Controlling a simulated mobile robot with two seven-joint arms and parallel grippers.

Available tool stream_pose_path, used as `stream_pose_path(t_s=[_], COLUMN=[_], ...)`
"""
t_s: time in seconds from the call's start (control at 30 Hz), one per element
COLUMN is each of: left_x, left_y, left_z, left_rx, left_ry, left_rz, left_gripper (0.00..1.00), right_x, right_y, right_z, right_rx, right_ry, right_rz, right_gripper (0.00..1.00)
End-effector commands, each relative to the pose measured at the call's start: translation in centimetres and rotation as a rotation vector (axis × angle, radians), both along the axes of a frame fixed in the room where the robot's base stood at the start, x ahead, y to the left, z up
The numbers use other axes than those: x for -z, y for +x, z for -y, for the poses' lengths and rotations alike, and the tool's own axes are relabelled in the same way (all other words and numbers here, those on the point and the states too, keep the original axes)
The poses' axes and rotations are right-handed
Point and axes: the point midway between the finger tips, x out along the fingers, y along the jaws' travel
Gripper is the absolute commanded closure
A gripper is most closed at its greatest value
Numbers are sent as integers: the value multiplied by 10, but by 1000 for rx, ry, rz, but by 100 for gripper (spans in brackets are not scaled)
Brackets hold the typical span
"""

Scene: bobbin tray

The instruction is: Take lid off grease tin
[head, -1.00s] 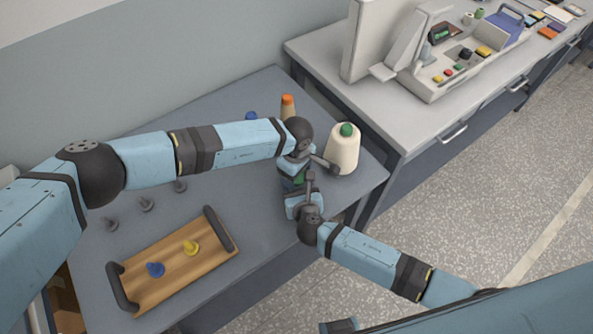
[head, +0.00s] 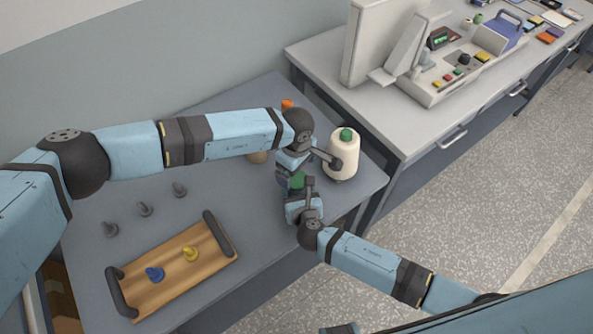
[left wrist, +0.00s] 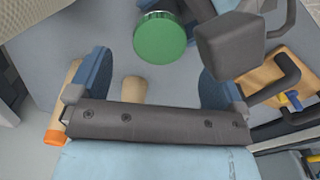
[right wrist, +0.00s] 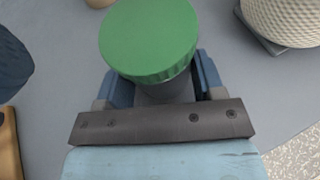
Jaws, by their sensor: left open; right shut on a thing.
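The grease tin is a dark grey can (right wrist: 165,90) with a round ribbed green lid (right wrist: 150,38) sitting on it. My right gripper (right wrist: 162,75) is shut on the tin's body below the lid. In the head view the lid (head: 297,180) shows between my two wrists, near the table's right side. My left gripper (left wrist: 155,65) is open and empty. In the left wrist view the lid (left wrist: 160,38) lies beyond the gap between its fingers, apart from both. In the head view the left fingers are mostly hidden by the wrist.
A cream thread cone (head: 341,158) with a green top stands close to the right of both grippers. A wooden tray (head: 205,268) with blue and yellow pegs lies front left. Several grey pegs (head: 145,208) stand behind it.

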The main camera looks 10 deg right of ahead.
Motion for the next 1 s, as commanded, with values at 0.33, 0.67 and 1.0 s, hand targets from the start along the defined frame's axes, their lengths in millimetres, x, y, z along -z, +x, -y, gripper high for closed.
stream_pose_path(t_s=[0.33,0.67,1.0], left_x=[0,0,2], left_y=[0,0,0], left_z=[0,0,0], left_rx=[0,0,0], left_ry=[0,0,0], left_rz=[0,0,1], left_gripper=[4,4,4], right_x=[0,-2,-28], right_y=[0,-7,-71], right_z=[-1,-1,-1], right_rx=[-2,-2,-2], right_ry=[1,1,2], right_rz=[0,-1,-2], right_gripper=[8,8,8])
